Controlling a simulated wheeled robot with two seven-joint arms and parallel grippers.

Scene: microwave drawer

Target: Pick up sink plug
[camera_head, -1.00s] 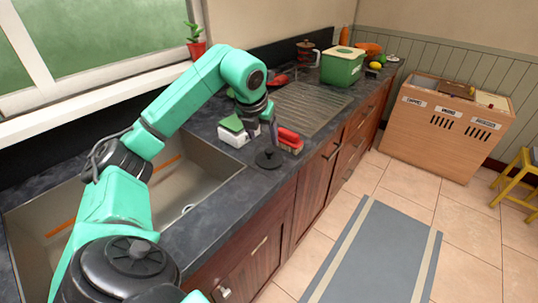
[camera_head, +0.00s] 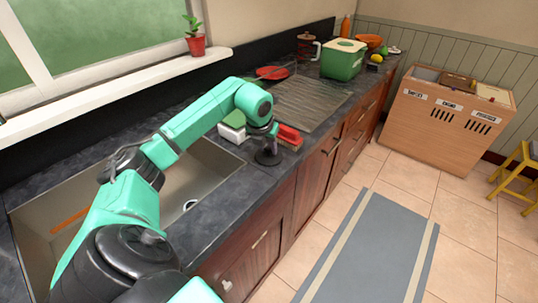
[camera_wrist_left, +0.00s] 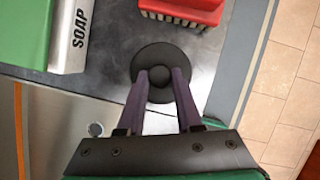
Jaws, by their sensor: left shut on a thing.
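The sink plug (camera_head: 268,158) is a dark round disc with a knob on top. It sits on the dark counter between the sink and the counter's front edge. In the left wrist view the plug (camera_wrist_left: 141,58) lies flat, with its knob between the two purple fingers. My left gripper (camera_head: 271,147) reaches down onto the plug from above. In the wrist view its fingertips (camera_wrist_left: 158,76) are closed on the knob. My right gripper is not in view.
A red brush (camera_head: 289,138) and a green and white soap box (camera_head: 232,128) stand close beyond the plug. The sink (camera_head: 205,170) is at the left. A ribbed drainboard (camera_head: 305,100) and green container (camera_head: 343,60) are farther back.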

